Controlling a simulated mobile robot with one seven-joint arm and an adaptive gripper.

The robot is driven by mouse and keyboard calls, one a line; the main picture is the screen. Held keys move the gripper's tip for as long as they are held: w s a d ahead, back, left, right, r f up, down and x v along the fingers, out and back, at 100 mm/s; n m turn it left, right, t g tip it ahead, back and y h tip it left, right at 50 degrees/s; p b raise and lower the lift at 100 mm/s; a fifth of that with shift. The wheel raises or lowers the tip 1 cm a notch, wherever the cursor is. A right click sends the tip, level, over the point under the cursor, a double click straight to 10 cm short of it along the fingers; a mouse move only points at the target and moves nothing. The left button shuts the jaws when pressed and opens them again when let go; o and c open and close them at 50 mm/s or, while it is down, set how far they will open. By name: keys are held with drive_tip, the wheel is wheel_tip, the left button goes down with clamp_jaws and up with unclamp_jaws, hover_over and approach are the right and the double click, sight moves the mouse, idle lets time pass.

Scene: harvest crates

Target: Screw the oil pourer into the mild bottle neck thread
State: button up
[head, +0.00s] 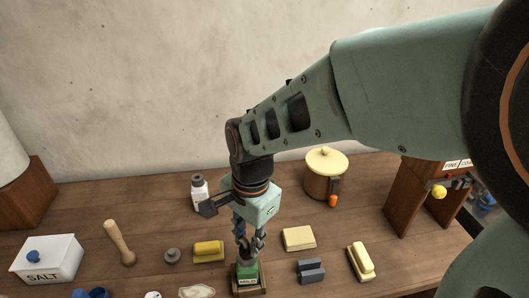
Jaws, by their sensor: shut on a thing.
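My gripper (250,246) points straight down over a green bottle (246,270) at the front middle of the table. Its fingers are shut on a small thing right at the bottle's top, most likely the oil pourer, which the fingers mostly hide. The bottle stands upright in a low wooden holder (262,291) and has a pale label too small to read with certainty. The bottle neck and its thread are hidden by the fingers, so I cannot tell how far the pourer sits in the neck.
Left lie a salt box (60,264), a wooden pestle (120,243), a grey knob (172,256) and a yellow block (208,250). A white bottle (199,195) and lidded pot (322,186) stand behind. Right are a cream block (299,238), grey block (311,270), yellow-topped brush (361,262) and wooden stand (411,198).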

drive_tip(key=o, duration=0.6)
drive_tip(key=shift+n, duration=0.9)
drive_tip(key=shift+a+n+p, duration=0.1)
drive_tip(key=shift+n+p, duration=0.25)
drive_tip(key=shift+n, duration=0.55)
drive_tip(key=shift+w+n, duration=0.1)
drive_tip(key=shift+n, duration=0.7)
